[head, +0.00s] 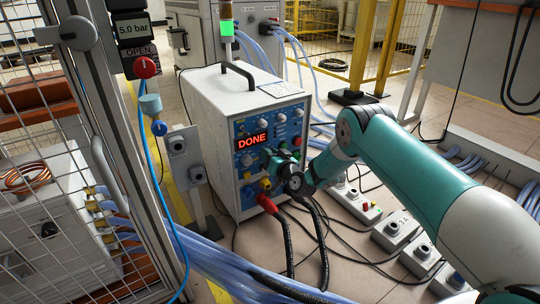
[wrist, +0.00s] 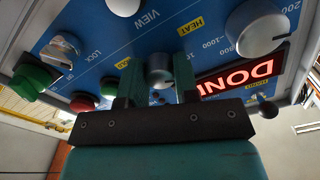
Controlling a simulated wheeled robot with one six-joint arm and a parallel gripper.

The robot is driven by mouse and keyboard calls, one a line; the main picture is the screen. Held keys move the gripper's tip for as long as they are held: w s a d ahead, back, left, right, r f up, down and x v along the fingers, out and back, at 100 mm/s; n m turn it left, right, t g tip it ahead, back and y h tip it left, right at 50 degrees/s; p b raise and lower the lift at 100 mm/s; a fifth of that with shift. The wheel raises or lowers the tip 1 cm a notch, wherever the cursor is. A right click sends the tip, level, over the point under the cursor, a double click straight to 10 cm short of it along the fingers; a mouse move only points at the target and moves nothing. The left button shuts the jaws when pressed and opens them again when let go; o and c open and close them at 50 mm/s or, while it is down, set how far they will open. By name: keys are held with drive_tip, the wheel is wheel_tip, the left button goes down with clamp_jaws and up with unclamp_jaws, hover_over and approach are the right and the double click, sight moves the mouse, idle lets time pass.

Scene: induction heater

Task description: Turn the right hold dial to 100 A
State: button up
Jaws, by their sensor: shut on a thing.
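The white heater cabinet (head: 215,120) has a blue control panel with a red display (head: 252,140) reading DONE. My gripper (head: 282,160) is at the lower middle of that panel, below and right of the display. In the wrist view, my gripper (wrist: 158,78) has its two green fingers either side of a small grey dial (wrist: 159,66), shut on it. The dial's label and pointer setting are not readable, so I cannot tell its value or confirm that it is the right hold dial. The display (wrist: 238,80) appears upside down there.
Around the fingers are a large white dial (wrist: 257,28), a key switch (wrist: 62,46), a green button (wrist: 35,80) and a red button (wrist: 84,101). Black hoses (head: 287,240) leave the cabinet's lower front. A wire-mesh fence (head: 75,95) stands left.

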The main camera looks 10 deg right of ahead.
drive_tip(key=o, duration=0.7)
drive_tip(key=shift+c, duration=0.2)
drive_tip(key=p+v, duration=1.7)
drive_tip(key=p, duration=0.5)
drive_tip(key=shift+s, duration=0.2)
drive_tip(key=shift+d, duration=0.1)
